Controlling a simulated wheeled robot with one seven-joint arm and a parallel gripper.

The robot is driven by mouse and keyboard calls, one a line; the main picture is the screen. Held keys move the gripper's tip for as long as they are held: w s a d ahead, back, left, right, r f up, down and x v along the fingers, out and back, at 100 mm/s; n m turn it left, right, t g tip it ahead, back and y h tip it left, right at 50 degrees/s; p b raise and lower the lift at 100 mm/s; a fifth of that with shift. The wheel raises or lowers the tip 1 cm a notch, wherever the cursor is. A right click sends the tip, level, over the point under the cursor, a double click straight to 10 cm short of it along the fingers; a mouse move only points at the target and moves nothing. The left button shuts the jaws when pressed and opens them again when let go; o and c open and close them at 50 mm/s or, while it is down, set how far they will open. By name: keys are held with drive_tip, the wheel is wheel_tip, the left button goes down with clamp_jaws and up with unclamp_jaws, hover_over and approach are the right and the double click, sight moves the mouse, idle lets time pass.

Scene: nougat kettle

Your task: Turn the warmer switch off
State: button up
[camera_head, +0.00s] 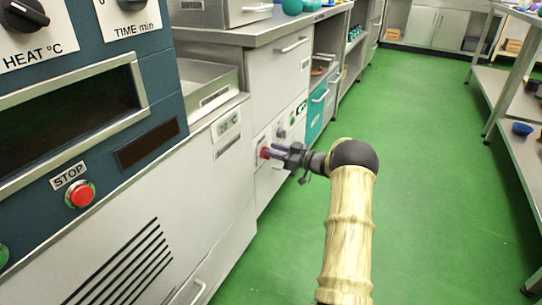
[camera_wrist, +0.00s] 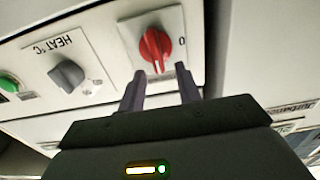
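The warmer switch is a red rotary knob (camera_wrist: 156,47) on a pale square plate, with a "0" mark at its right in the wrist view. In the head view the red knob (camera_head: 265,153) shows at the front of a grey cabinet, just beyond my fingertips. My gripper (camera_wrist: 160,82) is open, with its two fingers apart and pointing at the knob. The fingertips lie near the knob's lower end, one to each side; I cannot tell whether they touch it. My gripper also shows in the head view (camera_head: 275,153), reaching left to the cabinet front.
A grey heat knob (camera_wrist: 68,75) and a green button (camera_wrist: 8,84) sit left of the switch in the wrist view. In the head view, a red stop button (camera_head: 80,194) is on the near machine. Green floor (camera_head: 420,150) is clear to the right, up to a shelved table.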

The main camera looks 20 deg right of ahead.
drive_tip(key=shift+x, duration=0.8)
clamp_jaws()
